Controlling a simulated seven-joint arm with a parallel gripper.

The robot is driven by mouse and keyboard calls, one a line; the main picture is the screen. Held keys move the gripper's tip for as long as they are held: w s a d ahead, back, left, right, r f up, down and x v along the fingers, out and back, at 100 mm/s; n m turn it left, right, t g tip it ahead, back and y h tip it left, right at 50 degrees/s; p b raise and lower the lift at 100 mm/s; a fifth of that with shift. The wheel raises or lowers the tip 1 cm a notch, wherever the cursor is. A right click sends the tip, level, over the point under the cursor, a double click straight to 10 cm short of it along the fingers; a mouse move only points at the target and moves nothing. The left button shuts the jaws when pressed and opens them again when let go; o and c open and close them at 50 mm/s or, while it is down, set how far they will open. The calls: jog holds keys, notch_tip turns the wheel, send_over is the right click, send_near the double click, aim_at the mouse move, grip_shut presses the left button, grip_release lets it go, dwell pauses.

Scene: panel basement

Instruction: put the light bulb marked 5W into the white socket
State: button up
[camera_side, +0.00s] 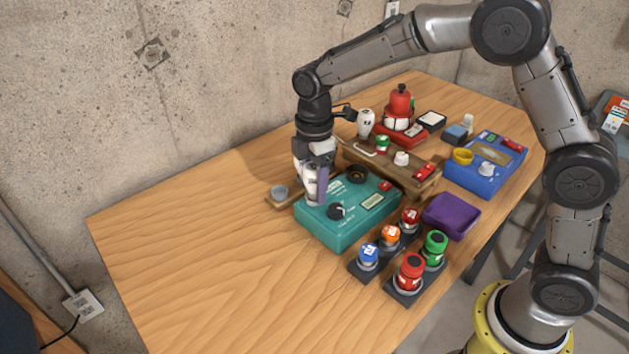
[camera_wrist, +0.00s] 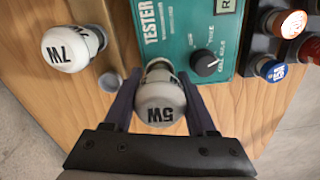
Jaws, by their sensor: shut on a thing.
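My gripper (camera_wrist: 158,98) is shut on a white bulb marked 5W (camera_wrist: 158,103), with one finger on each side of it. In the side view my gripper (camera_side: 314,192) points down by the left end of the teal tester box (camera_side: 345,228). Whether the bulb touches anything beneath it is hidden. A second white bulb, marked 7W (camera_wrist: 72,48), stands left of my gripper in the wrist view. A small white round part (camera_side: 487,168) sits on the blue box (camera_side: 470,185) beside a yellow ring (camera_side: 462,156); I cannot tell for certain whether it is the white socket.
A wooden rack (camera_side: 405,175) stands behind the tester. Coloured buttons (camera_side: 410,270) and a purple tray (camera_side: 451,217) are at the front right. The table's left part is clear.

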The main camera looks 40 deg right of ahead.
jog(key=shift+f, duration=0.15)
jog(key=o, duration=1.1)
jog(key=shift+r, duration=5.5)
jog(key=shift+d, duration=0.1)
